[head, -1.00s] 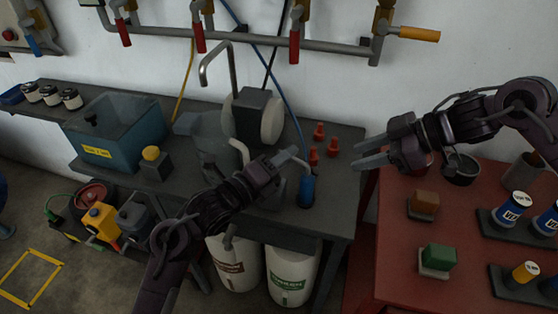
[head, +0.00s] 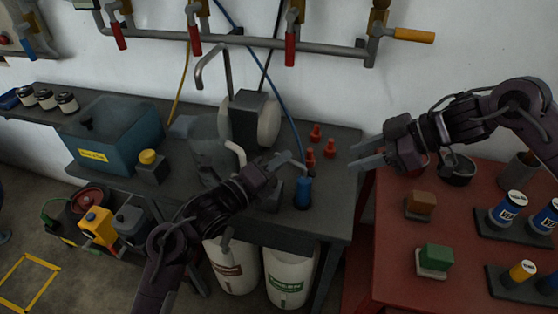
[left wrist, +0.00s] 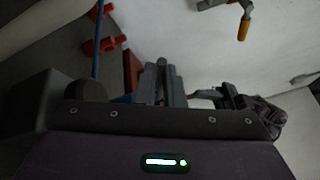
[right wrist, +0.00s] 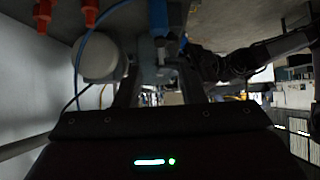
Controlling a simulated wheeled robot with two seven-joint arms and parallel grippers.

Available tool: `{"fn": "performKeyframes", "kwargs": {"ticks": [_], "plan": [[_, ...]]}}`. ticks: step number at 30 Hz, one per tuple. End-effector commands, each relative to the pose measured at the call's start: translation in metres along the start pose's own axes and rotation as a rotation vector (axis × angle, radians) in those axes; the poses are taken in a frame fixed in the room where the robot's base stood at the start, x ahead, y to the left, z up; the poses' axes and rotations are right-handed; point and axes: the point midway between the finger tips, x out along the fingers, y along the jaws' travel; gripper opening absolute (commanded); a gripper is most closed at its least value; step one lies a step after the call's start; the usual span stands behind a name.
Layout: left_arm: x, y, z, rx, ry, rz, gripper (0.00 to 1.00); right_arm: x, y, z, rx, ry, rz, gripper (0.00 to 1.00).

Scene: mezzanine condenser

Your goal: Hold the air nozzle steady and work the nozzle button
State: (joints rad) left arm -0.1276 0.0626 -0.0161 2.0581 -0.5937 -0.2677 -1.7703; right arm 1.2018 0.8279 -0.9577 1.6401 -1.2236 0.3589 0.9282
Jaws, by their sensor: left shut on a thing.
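The air nozzle (head: 303,193) has an upright blue body with a blue hose, and shows at the bench's right end in the head view. My left gripper (head: 287,163) is shut on the nozzle's upper end. In the left wrist view its fingers (left wrist: 163,82) hide most of the nozzle. The blue body also shows at the top of the right wrist view (right wrist: 157,17). My right gripper (head: 362,156) is open and empty, to the right of the nozzle and apart from it. I cannot make out the nozzle button in any view.
Several red fittings (head: 310,153) stand behind the nozzle on the grey bench (head: 335,185). A grey machine with a pale round end (head: 268,122) is to the left. A red table (head: 390,255) with blocks and blue cans is on the right. Pipes with red-handled valves run along the wall.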

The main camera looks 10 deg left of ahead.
Motion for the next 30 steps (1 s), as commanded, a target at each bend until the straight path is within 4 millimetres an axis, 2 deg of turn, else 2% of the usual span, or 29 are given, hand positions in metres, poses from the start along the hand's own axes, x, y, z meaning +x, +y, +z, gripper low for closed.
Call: {"fn": "performKeyframes", "kwargs": {"ticks": [11, 19, 30], "plan": [[0.0, 0.0005, -0.0002, 0.0, 0.001, 0.001, 0.0, 0.0, 0.0, 0.0001, 0.0, 0.0, 0.0, 0.36], [0.0, 0.0006, -0.0002, 0.0, 0.001, 0.001, 0.0, 0.0, 0.0, 0.0001, 0.0, 0.0, 0.0, 0.01], [0.0, 0.0007, -0.0003, 0.0, 0.001, 0.001, 0.0, 0.0, 0.0, 0.0, 0.0, 0.0, 0.0, 0.0]]}}
